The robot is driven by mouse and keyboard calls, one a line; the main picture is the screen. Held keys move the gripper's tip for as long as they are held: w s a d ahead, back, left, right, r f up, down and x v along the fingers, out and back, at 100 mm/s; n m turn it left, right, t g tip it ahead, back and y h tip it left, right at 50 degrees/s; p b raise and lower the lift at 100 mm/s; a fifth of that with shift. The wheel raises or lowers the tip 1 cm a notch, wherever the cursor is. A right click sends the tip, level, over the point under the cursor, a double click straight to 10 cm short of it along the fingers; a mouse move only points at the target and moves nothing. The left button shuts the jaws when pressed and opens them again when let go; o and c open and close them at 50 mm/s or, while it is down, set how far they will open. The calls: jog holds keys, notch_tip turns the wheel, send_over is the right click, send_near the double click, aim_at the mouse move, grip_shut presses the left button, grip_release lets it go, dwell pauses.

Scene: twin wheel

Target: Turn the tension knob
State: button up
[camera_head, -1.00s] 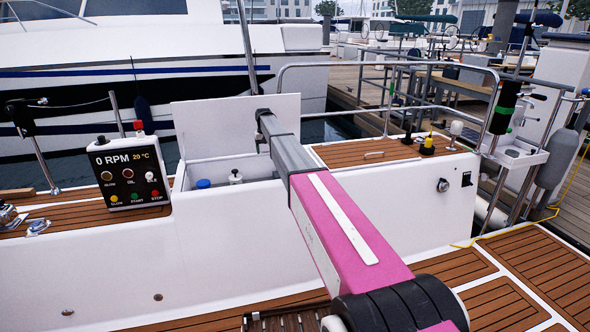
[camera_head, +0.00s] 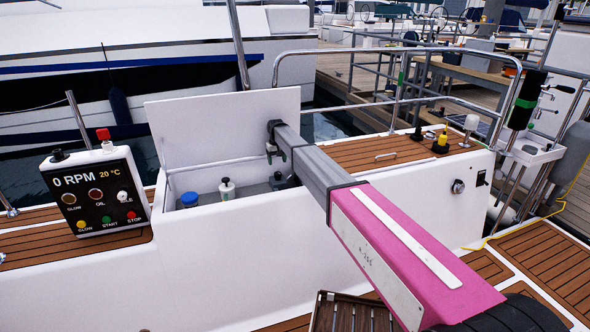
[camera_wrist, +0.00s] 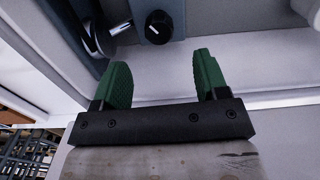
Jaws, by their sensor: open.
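A round black knob with a white pointer mark (camera_wrist: 158,26) shows at the top of the wrist view, taken to be the tension knob. It sits beyond my gripper (camera_wrist: 162,72), roughly centred between its two green fingers. The fingers are apart with nothing between them and do not touch the knob. In the head view my gripper (camera_head: 276,152) hangs over the open locker at the right edge of its raised white lid (camera_head: 205,130). I cannot make out the knob there.
A shiny metal cylinder (camera_wrist: 122,27) lies left of the knob in the wrist view. The locker holds a blue cap (camera_head: 189,199) and a white bottle (camera_head: 227,189). The engine panel (camera_head: 98,193) stands left. A steel rail (camera_head: 385,52) rises behind.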

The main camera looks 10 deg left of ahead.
aim_at(278, 173)
jog(key=shift+w+f, duration=0.1)
jog(key=shift+w+d+f, duration=0.1)
jog(key=shift+d+f, duration=0.05)
jog(key=shift+f, duration=3.55)
jog(key=c, duration=0.9)
